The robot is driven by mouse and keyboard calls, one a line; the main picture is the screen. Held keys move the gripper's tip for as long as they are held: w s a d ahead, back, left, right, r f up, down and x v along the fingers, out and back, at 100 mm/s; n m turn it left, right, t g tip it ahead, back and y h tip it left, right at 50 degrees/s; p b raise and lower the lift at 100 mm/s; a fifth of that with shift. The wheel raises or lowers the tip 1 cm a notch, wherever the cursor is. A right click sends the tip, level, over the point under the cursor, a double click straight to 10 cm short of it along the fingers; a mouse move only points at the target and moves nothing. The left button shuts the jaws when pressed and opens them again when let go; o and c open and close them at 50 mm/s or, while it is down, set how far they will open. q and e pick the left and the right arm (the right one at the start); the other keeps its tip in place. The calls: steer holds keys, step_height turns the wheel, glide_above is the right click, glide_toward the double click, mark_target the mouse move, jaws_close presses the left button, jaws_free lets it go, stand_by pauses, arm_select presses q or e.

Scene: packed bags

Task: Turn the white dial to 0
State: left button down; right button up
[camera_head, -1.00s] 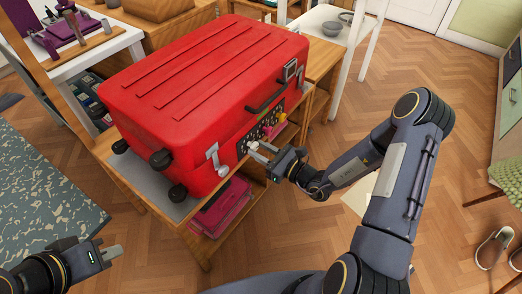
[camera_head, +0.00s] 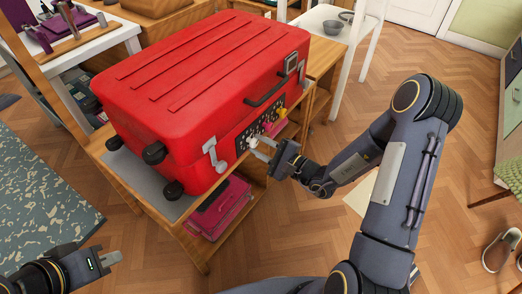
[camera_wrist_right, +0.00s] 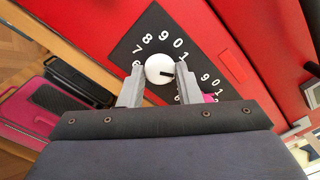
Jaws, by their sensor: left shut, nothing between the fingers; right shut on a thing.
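The white dial (camera_wrist_right: 155,68) sits on a black panel (camera_wrist_right: 150,30) with white digits on the red case (camera_head: 190,75). In the right wrist view, 7, 8, 9, 0 and 1 show around it. Its dark mark points right, a little below the 1 and away from the 0 at the upper right. My right gripper (camera_wrist_right: 160,84) is shut on the dial, one finger on each side. In the head view my right gripper (camera_head: 260,149) is at the case's front face and partly hides the dial. My left gripper (camera_head: 112,258) is shut and empty at the lower left.
Yellow (camera_head: 283,112) and pink (camera_head: 270,126) dials sit beside the white one. A black handle (camera_head: 266,93) and metal latches (camera_head: 215,157) stick out nearby. The case rests on a wooden shelf unit (camera_head: 190,243) with a pink case (camera_head: 220,208) below. Open floor lies in front.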

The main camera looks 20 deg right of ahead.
steer(key=n+b, duration=0.3)
steer(key=b, duration=0.1)
steer(key=n+b, duration=0.3)
steer(key=b, duration=0.1)
steer(key=n+b, duration=0.4)
steer(key=b, duration=0.1)
steer(key=shift+f, duration=0.25)
steer(key=shift+r+n+b, duration=0.25)
steer(key=shift+n+b, duration=0.75)
steer(key=shift+b, duration=0.2)
steer(key=o, duration=0.9)
steer(key=shift+o, duration=0.2)
steer(key=shift+s+d, duration=0.1)
steer(key=p+v, duration=0.1)
steer(key=v, duration=0.6)
steer(key=shift+s+d+p, duration=0.2)
steer(key=shift+s+p, duration=0.1)
steer(key=shift+p, duration=0.1)
